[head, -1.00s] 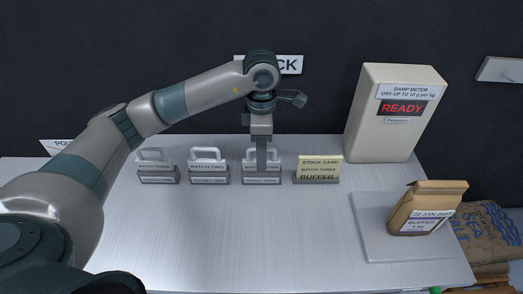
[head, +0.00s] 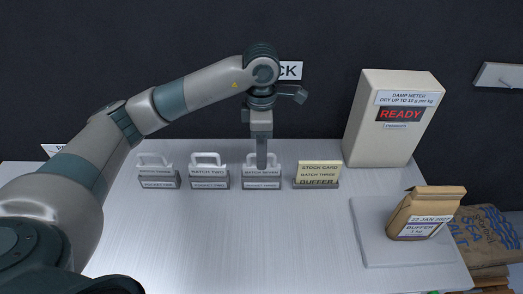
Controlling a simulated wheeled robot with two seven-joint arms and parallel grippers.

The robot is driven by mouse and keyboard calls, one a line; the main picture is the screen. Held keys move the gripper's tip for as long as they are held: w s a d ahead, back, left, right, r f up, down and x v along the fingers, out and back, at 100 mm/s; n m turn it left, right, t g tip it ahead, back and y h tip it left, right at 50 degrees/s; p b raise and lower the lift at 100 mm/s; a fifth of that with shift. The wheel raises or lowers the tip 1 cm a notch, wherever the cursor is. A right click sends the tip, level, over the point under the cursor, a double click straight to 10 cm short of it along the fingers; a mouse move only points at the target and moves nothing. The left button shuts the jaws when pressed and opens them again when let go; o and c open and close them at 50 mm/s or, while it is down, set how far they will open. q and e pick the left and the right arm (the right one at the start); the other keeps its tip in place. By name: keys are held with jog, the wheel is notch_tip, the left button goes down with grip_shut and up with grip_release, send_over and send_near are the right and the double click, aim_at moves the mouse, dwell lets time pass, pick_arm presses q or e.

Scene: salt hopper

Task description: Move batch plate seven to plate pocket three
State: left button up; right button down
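Batch plate seven (head: 252,172), a grey plate with a loop handle, stands upright in the third pocket from the left, plate pocket three (head: 262,185). Its label seems to read "BATCH SEVEN". My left gripper (head: 262,163) points straight down in front of or at the plate's handle and hides part of the handle and label. The fingers are seen edge-on, so I cannot tell whether they are open or shut on the handle. My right gripper is not in view.
Plate batch two (head: 208,170) stands in pocket two, and another plate (head: 155,171) in the leftmost pocket. A damp meter (head: 386,135) shows READY. A paper bag (head: 425,212) rests on a grey slab (head: 385,250). The table front is clear.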

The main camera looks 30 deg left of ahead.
pick_arm(q)
jog(key=shift+r+p, duration=0.5)
jog(key=shift+r, duration=1.1)
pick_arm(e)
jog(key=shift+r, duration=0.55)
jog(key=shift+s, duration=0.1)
pick_arm(q)
jog(key=shift+r, duration=0.3)
jog(key=shift+r+b, duration=0.35)
jog(key=shift+r, duration=0.35)
notch_tip(320, 180, up, 15)
jog(key=b, duration=0.1)
jog(key=shift+r, duration=0.2)
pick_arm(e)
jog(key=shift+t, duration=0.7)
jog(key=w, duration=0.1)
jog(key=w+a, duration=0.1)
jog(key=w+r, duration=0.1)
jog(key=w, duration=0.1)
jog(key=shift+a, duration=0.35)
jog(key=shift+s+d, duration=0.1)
